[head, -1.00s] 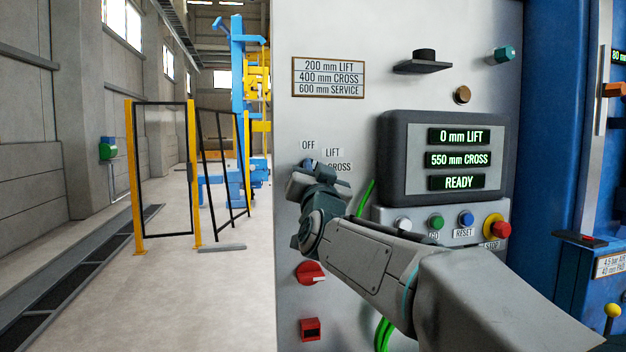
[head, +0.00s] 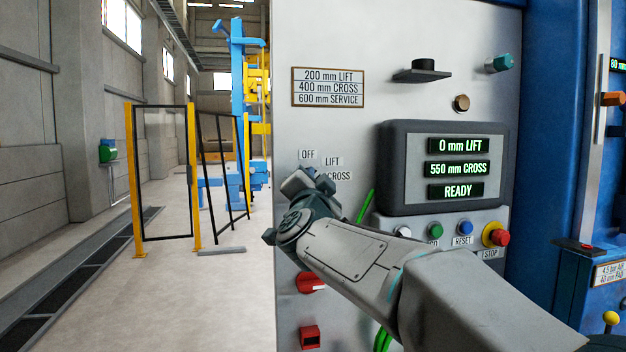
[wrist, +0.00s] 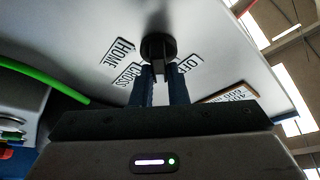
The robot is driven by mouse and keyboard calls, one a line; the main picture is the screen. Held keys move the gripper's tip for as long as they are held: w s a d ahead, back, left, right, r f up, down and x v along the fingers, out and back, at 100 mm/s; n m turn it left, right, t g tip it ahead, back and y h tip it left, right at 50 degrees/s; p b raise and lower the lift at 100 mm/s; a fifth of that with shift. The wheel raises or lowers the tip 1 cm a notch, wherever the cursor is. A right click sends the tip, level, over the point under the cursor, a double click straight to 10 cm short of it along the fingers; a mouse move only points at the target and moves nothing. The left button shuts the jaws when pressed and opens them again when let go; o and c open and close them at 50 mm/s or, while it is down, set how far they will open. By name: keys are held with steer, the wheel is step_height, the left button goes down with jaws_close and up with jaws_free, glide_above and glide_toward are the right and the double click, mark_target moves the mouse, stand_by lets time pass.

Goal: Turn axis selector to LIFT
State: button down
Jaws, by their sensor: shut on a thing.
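The axis selector (wrist: 159,46) is a dark round knob with a bar grip on the grey cabinet face, seen in the wrist view. My gripper (wrist: 160,80) has its two blue fingers shut on the bar, one on each side. HOME (wrist: 120,51), CROSS (wrist: 130,74) and OFF (wrist: 188,63) labels surround the knob. The LIFT label (head: 332,161) shows only in the head view, between OFF (head: 308,154) and CROSS. There my gripper (head: 310,178) hides the knob. I cannot tell which label the knob points to.
The display (head: 456,168) reads 0 mm LIFT, 550 mm CROSS, READY. Below it are a button row and a red stop button (head: 501,237). A red rotary switch (head: 311,282) and green cable (head: 366,206) are near my arm. Open floor lies left of the cabinet (head: 330,40).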

steer(key=c, duration=1.4)
jaws_free()
steer(key=shift+c, duration=0.2)
steer(key=shift+s, duration=0.1)
steer(key=b+v, duration=0.4)
steer(key=v, duration=0.9)
steer(key=shift+s, duration=0.35)
steer(key=shift+f, duration=0.1)
